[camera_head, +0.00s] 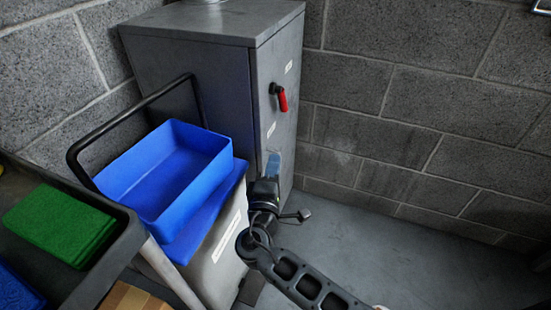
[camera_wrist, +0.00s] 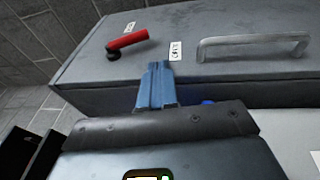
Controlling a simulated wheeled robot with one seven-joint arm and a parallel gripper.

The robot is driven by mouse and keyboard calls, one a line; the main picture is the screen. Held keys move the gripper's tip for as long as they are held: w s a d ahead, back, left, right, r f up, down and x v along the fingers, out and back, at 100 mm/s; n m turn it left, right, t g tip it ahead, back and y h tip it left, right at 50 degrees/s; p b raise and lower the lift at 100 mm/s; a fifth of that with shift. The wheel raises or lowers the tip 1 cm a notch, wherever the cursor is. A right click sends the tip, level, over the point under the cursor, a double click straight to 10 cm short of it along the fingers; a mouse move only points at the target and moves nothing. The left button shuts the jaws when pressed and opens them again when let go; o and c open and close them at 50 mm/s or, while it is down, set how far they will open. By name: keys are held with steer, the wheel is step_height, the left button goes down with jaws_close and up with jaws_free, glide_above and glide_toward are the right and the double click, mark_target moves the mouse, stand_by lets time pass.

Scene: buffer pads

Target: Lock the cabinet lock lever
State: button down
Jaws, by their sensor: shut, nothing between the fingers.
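The lock lever (camera_head: 281,97) has a red grip on a black pivot. It is on the upper part of the grey cabinet's (camera_head: 272,65) narrow door face and hangs downward from its pivot in the head view. The lever also shows in the wrist view (camera_wrist: 127,40), at the upper left, with its black pivot at its left end. My gripper (camera_head: 273,161) is in front of the door, below the lever and apart from it. Its blue fingers (camera_wrist: 157,68) are shut together and empty. Whether the fingertips touch the door is hard to tell.
A grey bar handle (camera_wrist: 255,45) is on the door, right of my fingers in the wrist view. A blue bin (camera_head: 165,170) stands left of my gripper, with a black cart rail (camera_head: 120,125) behind it. A dark tray (camera_head: 110,215) holds green pads (camera_head: 60,225). Floor on the right is clear.

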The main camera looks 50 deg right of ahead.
mark_target(280, 99)
steer(key=d+f+n+t+y+b, duration=0.2)
steer(key=d+f+n+t+y, duration=0.2)
steer(key=d+f+n+y, duration=0.3)
steer(key=s+r+n+t+y+b, duration=0.1)
steer(key=s+r+n+t+y, duration=0.4)
steer(key=s+r+n+t, duration=0.1)
steer(key=shift+d+r+b, duration=0.25)
steer(key=shift+r+b, duration=0.15)
steer(key=shift+r, duration=0.35)
steer(key=d+r+x, duration=0.1)
steer(key=d+x, duration=0.1)
steer(key=x, duration=1.1)
steer(key=shift+s+p, duration=0.3)
steer(key=shift+s, duration=0.15)
steer(key=shift+d+f+y+b, duration=0.2)
steer(key=shift+d+y+b, duration=0.15)
steer(key=shift+b, duration=0.3)
